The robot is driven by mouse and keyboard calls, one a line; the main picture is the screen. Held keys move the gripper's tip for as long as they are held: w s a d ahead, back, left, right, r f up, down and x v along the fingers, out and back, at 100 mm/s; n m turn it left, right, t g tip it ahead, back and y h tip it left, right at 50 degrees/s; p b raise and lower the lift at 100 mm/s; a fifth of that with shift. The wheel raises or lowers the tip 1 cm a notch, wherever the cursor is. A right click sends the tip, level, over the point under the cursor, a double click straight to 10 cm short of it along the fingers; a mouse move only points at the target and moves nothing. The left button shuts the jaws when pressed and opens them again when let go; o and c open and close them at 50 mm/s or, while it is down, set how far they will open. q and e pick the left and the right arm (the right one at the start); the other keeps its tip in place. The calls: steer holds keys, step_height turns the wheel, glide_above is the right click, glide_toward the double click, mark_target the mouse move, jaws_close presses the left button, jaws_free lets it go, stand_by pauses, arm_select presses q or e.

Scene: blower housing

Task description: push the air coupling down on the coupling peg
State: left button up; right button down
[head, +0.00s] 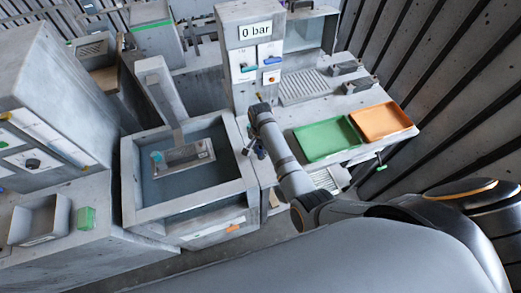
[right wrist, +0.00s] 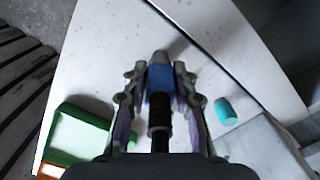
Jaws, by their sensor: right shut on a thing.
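My right gripper (right wrist: 160,85) is shut on a blue piece with a black ribbed lower part, which looks like the air coupling (right wrist: 160,78). A grey rounded tip (right wrist: 161,57) shows beyond the blue part; I cannot tell whether it belongs to the coupling or is the coupling peg. In the head view the right gripper (head: 252,148) is beside the right rim of the basin, small and partly hidden by my arm. I cannot make out a separate coupling peg, nor whether the coupling touches one. My left gripper is not in view.
A teal cylinder (right wrist: 227,112) is right of the gripper in the wrist view. A green tray (head: 326,140) and an orange tray (head: 381,121) lie on the right bench. A basin (head: 130,180) holds a metal plate (head: 183,157). A sign (head: 254,30) reads 0 bar.

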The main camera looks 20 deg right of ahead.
steer(key=shift+f, duration=0.15)
steer(key=c, duration=1)
jaws_free()
